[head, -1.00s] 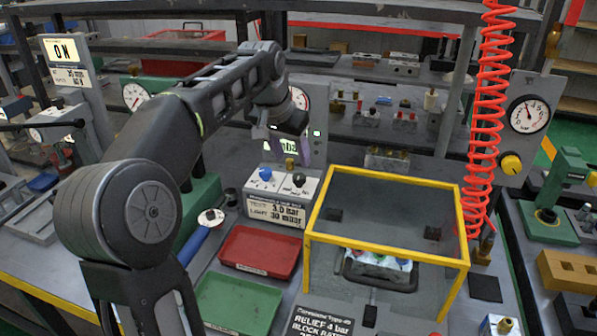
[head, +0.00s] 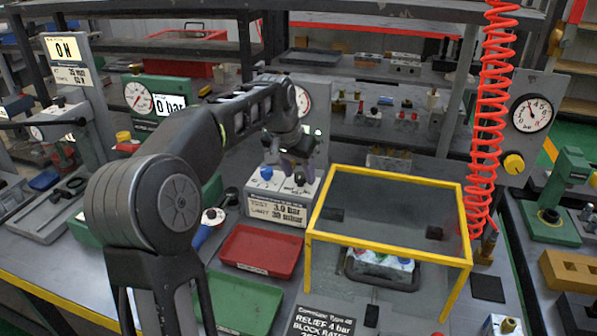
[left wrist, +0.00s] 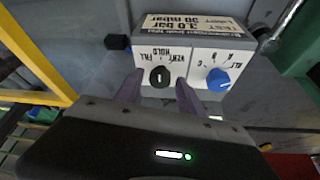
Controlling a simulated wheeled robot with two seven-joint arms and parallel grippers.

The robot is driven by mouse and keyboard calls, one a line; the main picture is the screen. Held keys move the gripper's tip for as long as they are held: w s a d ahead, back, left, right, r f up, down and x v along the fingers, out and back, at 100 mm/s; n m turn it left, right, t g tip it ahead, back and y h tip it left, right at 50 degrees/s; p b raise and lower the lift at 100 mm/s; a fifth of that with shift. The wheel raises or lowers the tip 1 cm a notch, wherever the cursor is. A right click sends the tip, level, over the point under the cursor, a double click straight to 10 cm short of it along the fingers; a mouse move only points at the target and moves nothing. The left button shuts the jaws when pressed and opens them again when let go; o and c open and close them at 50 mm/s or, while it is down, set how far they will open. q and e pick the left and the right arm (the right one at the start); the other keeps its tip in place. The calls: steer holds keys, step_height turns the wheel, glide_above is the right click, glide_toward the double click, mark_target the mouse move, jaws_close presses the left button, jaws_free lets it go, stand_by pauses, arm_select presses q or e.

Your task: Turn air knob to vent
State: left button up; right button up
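The control box (head: 275,208) has a blue knob (head: 266,173) at left and a black knob (head: 299,180) at right on its sloped top. My left gripper (head: 293,165) is just above the black knob. In the left wrist view, where the box appears upside down, the black knob (left wrist: 160,77) bears a white mark and has VENT, HOLD and FILL printed beside it. The two purple fingers (left wrist: 158,92) stand apart on either side of it, with gaps visible. The blue knob (left wrist: 219,78) is outside the fingers. My right gripper is out of view.
A yellow-framed clear guard (head: 390,240) stands right of the box, over a block in a dark tray. A red tray (head: 262,250) and a green tray (head: 238,303) lie in front. A red coiled hose (head: 487,120) hangs at right.

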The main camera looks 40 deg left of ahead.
arm_select(q)
jaws_close()
steer(key=shift+a+m+p, duration=0.1)
steer(key=shift+m+p, duration=0.2)
stand_by(0.4)
steer(key=m+h+p, duration=0.1)
steer(key=m, duration=0.1)
steer(key=m+p, duration=0.1)
steer(key=m, duration=0.1)
steer(key=shift+a+r+h+p, duration=0.15)
steer(key=shift+a+h+p, duration=0.05)
steer(key=shift+h+p, duration=0.2)
steer(key=m+h+p, duration=0.1)
steer(key=m+p, duration=0.1)
steer(key=m, duration=0.2)
steer(key=shift+w+a+g, duration=0.1)
steer(key=shift+g, duration=0.3)
steer(key=shift+m, duration=0.3)
steer(key=shift+o, duration=1)
jaws_free()
